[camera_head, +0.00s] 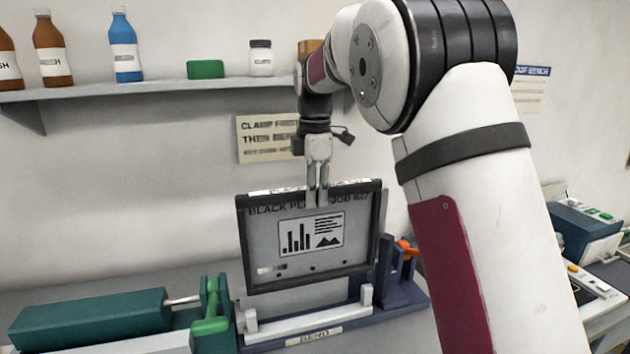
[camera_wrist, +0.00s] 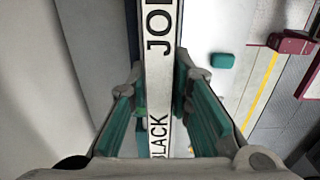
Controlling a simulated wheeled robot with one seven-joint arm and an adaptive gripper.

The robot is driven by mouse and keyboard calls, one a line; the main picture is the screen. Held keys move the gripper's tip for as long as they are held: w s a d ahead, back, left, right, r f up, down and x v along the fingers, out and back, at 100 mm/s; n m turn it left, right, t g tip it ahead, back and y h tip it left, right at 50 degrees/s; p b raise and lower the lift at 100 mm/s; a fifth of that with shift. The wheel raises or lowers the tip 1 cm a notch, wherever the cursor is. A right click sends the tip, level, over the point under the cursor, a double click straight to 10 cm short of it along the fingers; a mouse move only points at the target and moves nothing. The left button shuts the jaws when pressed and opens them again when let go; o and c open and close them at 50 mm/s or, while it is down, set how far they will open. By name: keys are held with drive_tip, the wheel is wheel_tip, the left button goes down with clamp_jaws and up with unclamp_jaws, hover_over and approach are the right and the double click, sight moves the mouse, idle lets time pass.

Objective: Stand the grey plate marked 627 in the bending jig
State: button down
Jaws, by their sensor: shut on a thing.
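A grey-faced plate (camera_head: 280,262) with a dark border hangs upright below my gripper (camera_head: 317,198), which is shut on its top edge. Its face shows a bar chart; the lettering at the top reads "BLACK PL… JOB", and the number after it is too small to read surely. The wrist view shows the white top edge (camera_wrist: 157,60) between the green pads of my gripper (camera_wrist: 160,112). The bending jig (camera_head: 402,298), blue with white rails and a "BEND" label, lies under the plate. The plate's lower edge appears above the front rail; I cannot tell whether it touches the jig.
A green clamp (camera_head: 210,318) and a dark green cylinder block (camera_head: 95,318) stand left of the jig. An orange knob (camera_head: 407,247) is at its right. A shelf (camera_head: 150,92) with bottles is on the wall behind. Blue equipment (camera_head: 585,228) stands far right.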

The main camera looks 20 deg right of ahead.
wheel_tip(320, 180, down, 11)
drive_tip(key=shift+r, duration=0.15)
idle(0.8)
drive_tip(key=shift+f, duration=0.35)
idle(0.6)
drive_tip(key=c, duration=1.4)
unclamp_jaws()
drive_tip(key=shift+o, duration=0.2)
wheel_tip(320, 180, up, 12)
drive_tip(key=shift+s+f, duration=0.1)
drive_tip(key=shift+s, duration=0.05)
